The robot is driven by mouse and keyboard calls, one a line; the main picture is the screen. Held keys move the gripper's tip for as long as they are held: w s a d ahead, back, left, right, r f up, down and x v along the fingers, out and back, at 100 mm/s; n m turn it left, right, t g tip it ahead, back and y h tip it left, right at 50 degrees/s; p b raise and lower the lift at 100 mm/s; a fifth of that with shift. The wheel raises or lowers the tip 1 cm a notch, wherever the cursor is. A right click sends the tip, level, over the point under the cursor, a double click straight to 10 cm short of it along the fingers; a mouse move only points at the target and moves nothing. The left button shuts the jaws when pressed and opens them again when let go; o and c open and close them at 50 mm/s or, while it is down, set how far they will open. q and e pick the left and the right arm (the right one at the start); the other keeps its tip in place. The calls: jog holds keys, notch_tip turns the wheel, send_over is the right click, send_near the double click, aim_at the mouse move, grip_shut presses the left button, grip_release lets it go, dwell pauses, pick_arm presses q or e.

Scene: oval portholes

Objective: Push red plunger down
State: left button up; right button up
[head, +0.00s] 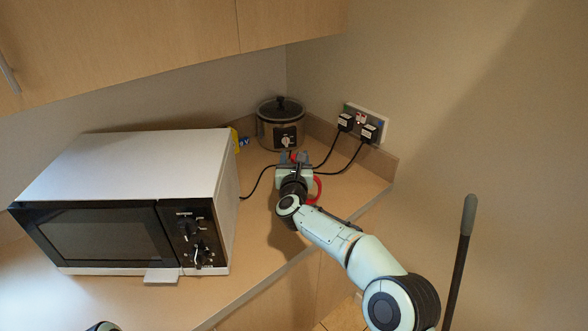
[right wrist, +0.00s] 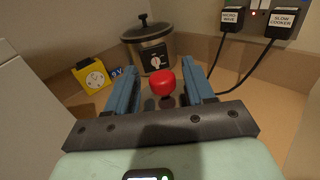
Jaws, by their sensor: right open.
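The red plunger's round knob (right wrist: 162,82) shows in the right wrist view, between the two blue fingers of my right gripper (right wrist: 158,88). The fingers are apart on either side of the knob, and I cannot tell whether either touches it. What is below the knob is mostly hidden by the gripper. In the head view my right gripper (head: 293,158) is over the counter in front of the slow cooker, and it mostly covers the plunger. A red curved part (head: 316,190) shows beside the wrist. My left gripper is not in view.
A slow cooker (head: 281,122) stands in the corner. A white microwave (head: 140,180) fills the counter to the left. Two black plugs with cords sit in the wall socket (head: 381,122). A yellow device (right wrist: 92,75) lies left of the cooker. The counter's front edge runs below my arm.

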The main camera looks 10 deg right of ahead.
pick_arm(q)
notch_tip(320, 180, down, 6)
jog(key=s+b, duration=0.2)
jog(key=b, duration=0.3)
pick_arm(e)
jog(key=s+a, duration=0.2)
jog(key=s, duration=1.1)
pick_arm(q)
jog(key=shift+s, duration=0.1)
pick_arm(e)
jog(key=shift+f, duration=0.1)
